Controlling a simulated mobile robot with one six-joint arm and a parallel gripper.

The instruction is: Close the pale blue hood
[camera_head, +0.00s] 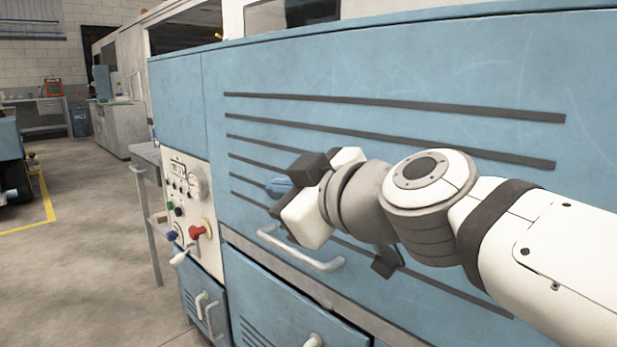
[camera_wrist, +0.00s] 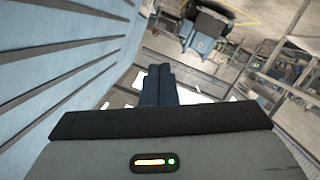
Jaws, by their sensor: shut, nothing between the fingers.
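The pale blue hood (camera_head: 400,65) is a large slotted panel that fills the middle and right of the head view. It looks lowered, with its lower edge near the grey strip above the lower doors; I cannot tell whether it is fully seated. A pale bar handle (camera_head: 300,250) is at its lower left. My gripper (camera_head: 278,187) is in front of the hood's left part, above the handle and apart from it, pointing left. In the wrist view the blue fingers (camera_wrist: 158,84) are together and empty, with the hood's slotted face (camera_wrist: 60,60) to the left.
A control panel (camera_head: 187,210) with a gauge, a red knob and a lever is left of the hood. Blue lower doors (camera_head: 280,300) with handles are below it. Open concrete floor (camera_head: 90,240) lies to the left, with workbenches farther back.

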